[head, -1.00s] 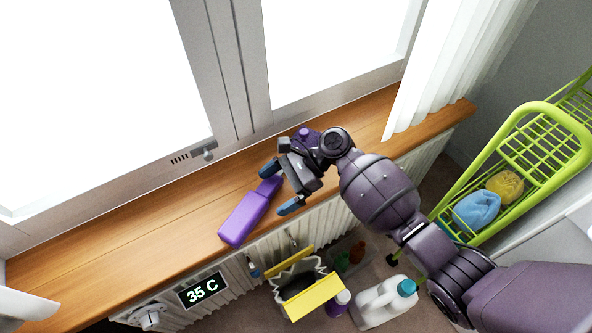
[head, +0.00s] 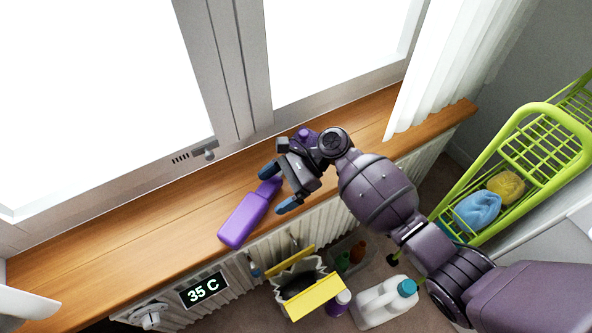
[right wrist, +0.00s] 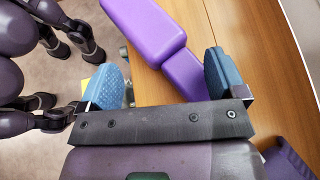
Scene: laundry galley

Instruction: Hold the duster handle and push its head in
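The purple duster (head: 245,217) lies on the wooden windowsill, a thick block with a narrower end section. In the right wrist view the thick part (right wrist: 145,30) is at the top and the narrow section (right wrist: 190,75) runs down between my fingers. I cannot tell for certain which part is handle and which is head. My right gripper (head: 278,187) is open at the narrow end, one blue finger on each side. In the right wrist view a gap shows by the left finger; the right finger is close to the narrow section. My left gripper is not in view.
The windowsill (head: 130,235) is clear to the left of the duster; the window stands behind it. Below its front edge are a radiator with a 35 C display (head: 204,289), a yellow-edged jagged item (head: 316,297) and a white jug (head: 384,303). A green rack (head: 540,140) stands right.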

